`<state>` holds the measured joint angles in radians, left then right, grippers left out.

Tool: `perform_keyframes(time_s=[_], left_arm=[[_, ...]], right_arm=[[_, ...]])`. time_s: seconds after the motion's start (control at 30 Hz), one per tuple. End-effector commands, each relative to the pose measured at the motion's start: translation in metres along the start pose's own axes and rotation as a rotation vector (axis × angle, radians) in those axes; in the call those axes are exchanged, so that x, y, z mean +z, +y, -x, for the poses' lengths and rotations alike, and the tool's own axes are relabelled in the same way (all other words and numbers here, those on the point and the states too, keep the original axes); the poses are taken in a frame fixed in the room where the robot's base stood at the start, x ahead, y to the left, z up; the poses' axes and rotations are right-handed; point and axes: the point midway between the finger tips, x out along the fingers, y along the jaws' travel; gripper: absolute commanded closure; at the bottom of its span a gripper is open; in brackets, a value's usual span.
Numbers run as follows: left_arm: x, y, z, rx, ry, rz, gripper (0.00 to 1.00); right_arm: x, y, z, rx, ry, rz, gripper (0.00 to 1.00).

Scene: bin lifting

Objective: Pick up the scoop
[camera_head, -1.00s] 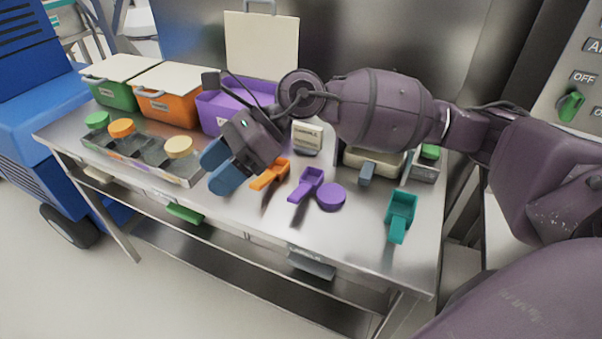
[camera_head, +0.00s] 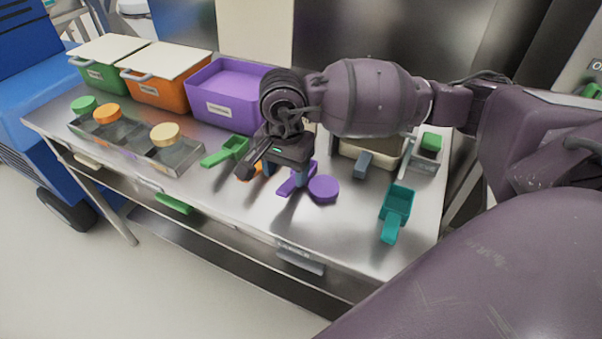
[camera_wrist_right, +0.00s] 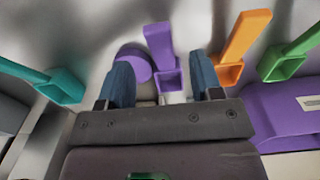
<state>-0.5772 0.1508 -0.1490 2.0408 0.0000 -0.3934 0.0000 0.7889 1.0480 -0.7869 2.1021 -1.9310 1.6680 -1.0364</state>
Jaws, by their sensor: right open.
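Several scoops lie on the metal table: a green scoop (camera_head: 226,151), an orange scoop, a purple scoop and a teal scoop (camera_head: 396,210). The orange one is mostly hidden behind my right gripper (camera_head: 285,178) in the head view, but shows in the right wrist view (camera_wrist_right: 245,42). The purple scoop (camera_wrist_right: 159,42) lies in line with the gap between the gripper's blue fingers. The fingers are spread and empty, pointing down above it; I cannot tell whether they touch it. My left gripper is out of view.
A round purple lid (camera_head: 323,188) lies beside the purple scoop. Green (camera_head: 95,75), orange (camera_head: 160,92) and purple (camera_head: 212,108) bins stand at the back left. A clear tray (camera_head: 135,140) with round lids is at the left. The table's front middle is clear.

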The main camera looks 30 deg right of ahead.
Motion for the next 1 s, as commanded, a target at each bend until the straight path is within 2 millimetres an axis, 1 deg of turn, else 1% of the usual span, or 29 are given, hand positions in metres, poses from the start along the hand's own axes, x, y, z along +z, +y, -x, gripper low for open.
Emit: perform_keyframes(time_s=[0.03,0.1,0.33,0.5,0.63,0.77,0.97,1.0], left_arm=[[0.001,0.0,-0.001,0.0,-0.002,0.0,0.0],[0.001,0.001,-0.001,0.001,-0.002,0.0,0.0],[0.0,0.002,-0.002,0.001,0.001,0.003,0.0],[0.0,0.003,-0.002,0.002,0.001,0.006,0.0],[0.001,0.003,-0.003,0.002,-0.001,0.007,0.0],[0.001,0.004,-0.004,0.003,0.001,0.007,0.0],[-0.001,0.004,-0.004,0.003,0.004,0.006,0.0],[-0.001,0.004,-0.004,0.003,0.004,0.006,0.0]], right_arm=[[0.0,0.0,-0.008,0.001,-0.003,0.0,0.4],[0.0,0.0,-0.015,0.001,-0.002,0.0,0.4],[-0.001,0.0,-0.028,0.0,-0.001,-0.002,0.4],[-0.002,0.0,-0.051,0.002,-0.004,-0.002,0.4],[-0.002,0.0,-0.066,0.001,-0.004,-0.002,0.4],[-0.003,-0.001,-0.072,-0.002,-0.001,-0.001,0.4],[-0.003,-0.001,-0.072,-0.002,-0.001,-0.001,0.4],[-0.003,-0.001,-0.072,-0.002,-0.001,-0.001,0.44]])
